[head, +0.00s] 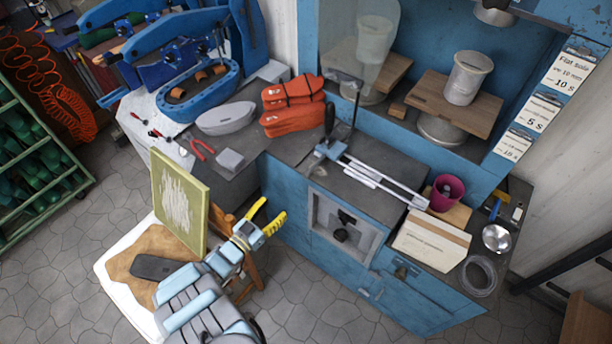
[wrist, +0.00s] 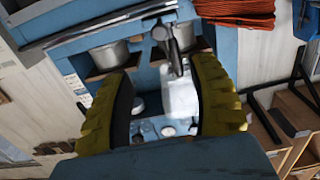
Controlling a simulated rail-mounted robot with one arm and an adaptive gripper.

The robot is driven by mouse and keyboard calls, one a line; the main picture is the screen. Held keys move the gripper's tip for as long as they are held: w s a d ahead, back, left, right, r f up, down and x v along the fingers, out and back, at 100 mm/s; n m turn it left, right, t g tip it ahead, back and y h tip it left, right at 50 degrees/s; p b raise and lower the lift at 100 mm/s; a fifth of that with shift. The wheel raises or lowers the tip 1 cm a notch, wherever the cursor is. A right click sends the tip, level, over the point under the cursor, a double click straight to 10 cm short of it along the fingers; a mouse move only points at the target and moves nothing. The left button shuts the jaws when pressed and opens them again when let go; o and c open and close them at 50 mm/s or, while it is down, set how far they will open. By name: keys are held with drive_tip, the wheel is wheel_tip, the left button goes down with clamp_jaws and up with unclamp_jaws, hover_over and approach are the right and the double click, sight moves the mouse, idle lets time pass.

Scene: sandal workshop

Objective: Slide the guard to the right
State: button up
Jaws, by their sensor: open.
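A clear, see-through panel, which looks like the guard (head: 345,38), stands at the left of the blue cabinet's opening. A white pot on a wooden board shows through it. The right part of the opening is uncovered. My gripper (head: 272,211) is open and empty, in front of the bench, below and left of the panel and well apart from it. In the wrist view its two yellow fingers (wrist: 162,72) stand wide apart with the cabinet beyond them. I cannot make out the guard for sure in the wrist view.
A tool with a dark upright lever (head: 355,108) and silver rails (head: 375,178) lies on the bench before the opening. Orange sandals (head: 292,105) lie to its left. A magenta cup (head: 446,192) and a white pot (head: 467,78) are to the right. A yellow-framed board (head: 180,200) stands beside my arm.

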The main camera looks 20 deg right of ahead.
sight(304, 177)
drive_tip(key=b+x, duration=0.3)
drive_tip(key=x, duration=1.3)
drive_tip(key=shift+d, duration=0.1)
clamp_jaws()
